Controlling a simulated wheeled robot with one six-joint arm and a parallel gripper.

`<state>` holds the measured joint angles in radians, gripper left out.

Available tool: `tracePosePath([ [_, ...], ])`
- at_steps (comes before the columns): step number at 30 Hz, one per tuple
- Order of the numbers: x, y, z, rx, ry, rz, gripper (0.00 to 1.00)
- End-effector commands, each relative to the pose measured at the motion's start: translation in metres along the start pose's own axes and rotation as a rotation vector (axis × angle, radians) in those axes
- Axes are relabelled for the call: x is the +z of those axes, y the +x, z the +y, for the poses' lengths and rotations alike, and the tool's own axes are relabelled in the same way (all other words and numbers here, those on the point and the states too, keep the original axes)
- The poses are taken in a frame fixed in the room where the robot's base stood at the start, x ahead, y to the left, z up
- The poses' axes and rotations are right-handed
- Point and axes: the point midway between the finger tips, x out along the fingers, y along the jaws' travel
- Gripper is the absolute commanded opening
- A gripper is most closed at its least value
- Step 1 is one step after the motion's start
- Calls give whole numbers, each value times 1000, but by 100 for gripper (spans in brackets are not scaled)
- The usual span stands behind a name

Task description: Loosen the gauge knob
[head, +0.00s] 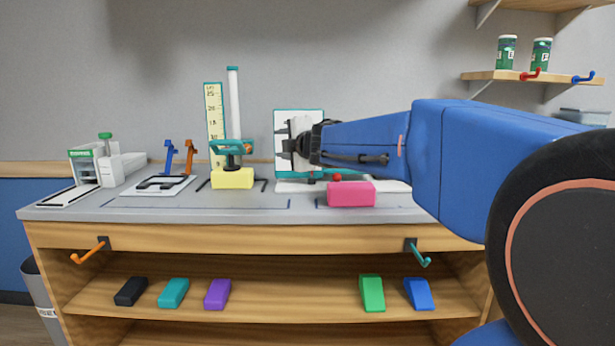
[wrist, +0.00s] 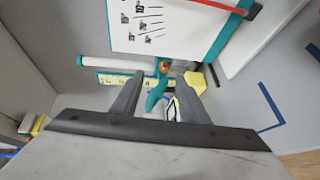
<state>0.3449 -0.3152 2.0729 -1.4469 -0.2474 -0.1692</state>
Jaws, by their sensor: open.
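The gauge has a white upright column (head: 234,105) beside a yellow scale (head: 213,110), with a teal slider (head: 230,147) low on the column. A small orange knob (head: 249,146) sits at the slider's right side. My gripper (head: 284,145) is to the right of the knob, its fingers pointing left towards it, open and empty. In the wrist view the knob (wrist: 164,66) and teal slider (wrist: 157,90) show between and just beyond the open fingers (wrist: 160,84). I see no contact with the knob. The slider's lower part is partly hidden by my gripper there.
A white teal-edged panel (head: 314,114) stands behind my gripper. Blue and orange uprights (head: 190,157) are left of the gauge. The bench's front left is mostly clear.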

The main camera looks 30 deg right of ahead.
Motion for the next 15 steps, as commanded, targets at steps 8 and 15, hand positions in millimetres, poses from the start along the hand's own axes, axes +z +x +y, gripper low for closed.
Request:
tracePosePath([
  [8,6,-34,-19,0,228,-129,40],
  [15,10,-62,-47,-28,401,-222,40],
])
